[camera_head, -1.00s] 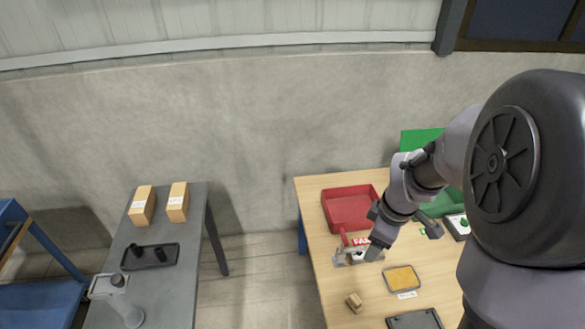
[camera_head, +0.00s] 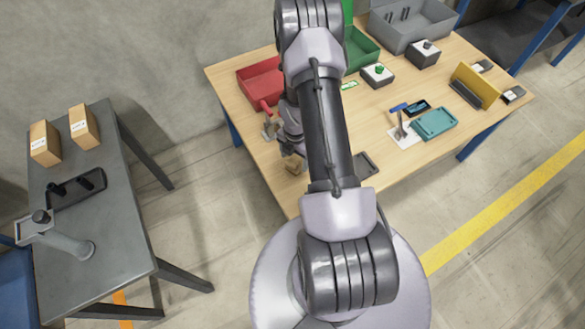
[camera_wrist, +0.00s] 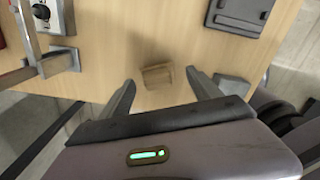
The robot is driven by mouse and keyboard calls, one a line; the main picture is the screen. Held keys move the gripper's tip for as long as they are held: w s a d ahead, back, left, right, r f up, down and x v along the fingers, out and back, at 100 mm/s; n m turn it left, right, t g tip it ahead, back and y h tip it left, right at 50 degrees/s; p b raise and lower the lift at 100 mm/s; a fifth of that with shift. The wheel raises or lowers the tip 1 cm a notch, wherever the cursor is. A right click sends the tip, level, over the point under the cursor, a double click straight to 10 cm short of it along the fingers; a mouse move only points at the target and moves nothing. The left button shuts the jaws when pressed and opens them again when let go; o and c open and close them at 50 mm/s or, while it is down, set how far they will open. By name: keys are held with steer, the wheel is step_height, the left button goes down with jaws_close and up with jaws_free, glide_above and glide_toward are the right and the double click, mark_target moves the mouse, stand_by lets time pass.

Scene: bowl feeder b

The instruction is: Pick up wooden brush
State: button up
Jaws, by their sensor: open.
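The wooden brush is a small brown block-like piece (camera_head: 293,165) near the front left edge of the wooden table in the head view. In the wrist view the brush (camera_wrist: 157,76) lies on the tabletop near the middle, between and just beyond my two fingers. Its bristles cannot be made out. My gripper (camera_wrist: 161,79) is open and empty, with one finger on each side of the brush in the picture. In the head view my gripper (camera_head: 289,148) is partly hidden by my arm and sits just above and beside the brush.
A metal fixture with a black knob (camera_wrist: 42,13) stands upper left in the wrist view. A dark tray (camera_wrist: 238,14) lies upper right. A red bin (camera_head: 258,84) and green bin (camera_head: 362,52) stand farther back. A grey table (camera_head: 110,215) is at left.

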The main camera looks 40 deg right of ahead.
mark_target(293, 162)
steer(key=f, duration=0.1)
steer(key=f+b, duration=0.1)
steer(key=f, duration=0.1)
steer(key=f+b, duration=0.1)
steer(key=f, duration=0.1)
steer(key=shift+w+a, duration=0.2)
steer(key=shift+a, duration=0.1)
steer(key=shift+r, duration=0.2)
steer(key=c, duration=1.5)
steer(key=shift+o, duration=0.2)
step_height(293, 162, up, 10)
steer(key=p, duration=0.4)
steer(key=shift+r, duration=0.1)
steer(key=o, duration=0.7)
steer(key=c, duration=0.4)
